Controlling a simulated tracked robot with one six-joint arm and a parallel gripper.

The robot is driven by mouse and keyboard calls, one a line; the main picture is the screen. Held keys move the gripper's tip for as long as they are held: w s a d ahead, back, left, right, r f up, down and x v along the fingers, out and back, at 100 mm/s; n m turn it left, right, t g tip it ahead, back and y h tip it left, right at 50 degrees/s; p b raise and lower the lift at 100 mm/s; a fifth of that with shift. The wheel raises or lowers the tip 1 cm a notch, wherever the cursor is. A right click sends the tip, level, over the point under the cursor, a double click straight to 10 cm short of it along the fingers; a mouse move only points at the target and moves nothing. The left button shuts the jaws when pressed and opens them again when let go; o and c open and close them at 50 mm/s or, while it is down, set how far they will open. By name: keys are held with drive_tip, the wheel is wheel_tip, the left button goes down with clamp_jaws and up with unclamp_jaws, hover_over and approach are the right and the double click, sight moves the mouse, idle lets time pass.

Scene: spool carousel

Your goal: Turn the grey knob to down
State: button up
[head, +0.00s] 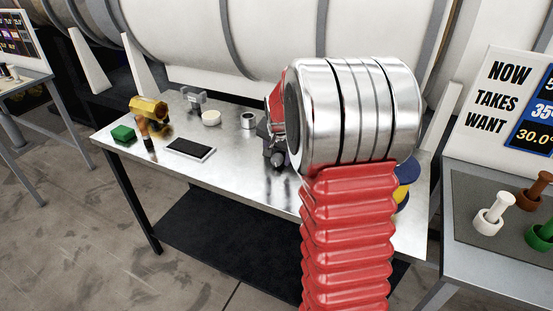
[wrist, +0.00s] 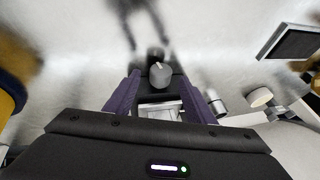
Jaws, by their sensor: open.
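The grey knob (wrist: 160,76) shows near the middle of the wrist view, on a dark mount. A short pale mark on it points toward the top of that picture. My gripper (wrist: 159,80) is open, with one purple finger on each side of the knob. Gaps show between the fingers and the knob, and I cannot tell any contact. In the head view my own arm stands in front of this part of the bench, and I cannot make out the knob there.
The steel bench (head: 262,184) also holds a green block (head: 123,134), a yellow part (head: 148,108), a black tablet (head: 190,149), a white disc (head: 211,118) and a metal cup (head: 248,121). A blue and yellow item (head: 403,172) is partly behind my arm. Another bench stands right.

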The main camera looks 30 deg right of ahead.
sight(275, 157)
drive_tip(key=shift+x, duration=1.6)
drive_tip(key=shift+c, duration=0.4)
drive_tip(key=c, duration=0.9)
drive_tip(key=shift+a, duration=0.2)
drive_tip(key=shift+c, duration=0.5)
drive_tip(key=shift+d, duration=0.15)
drive_tip(key=shift+d, duration=0.1)
drive_tip(key=shift+w+g+h, duration=0.1)
drive_tip(key=shift+g+h, duration=0.3)
drive_tip(key=shift+g, duration=0.2)
drive_tip(key=shift+w+n+g+h, duration=0.15)
drive_tip(key=shift+n+g+h, duration=0.15)
drive_tip(key=shift+g+h, duration=0.45)
drive_tip(key=shift+w+n+g+h, duration=0.15)
drive_tip(key=shift+n+g+h, duration=0.2)
drive_tip(key=shift+g, duration=0.8)
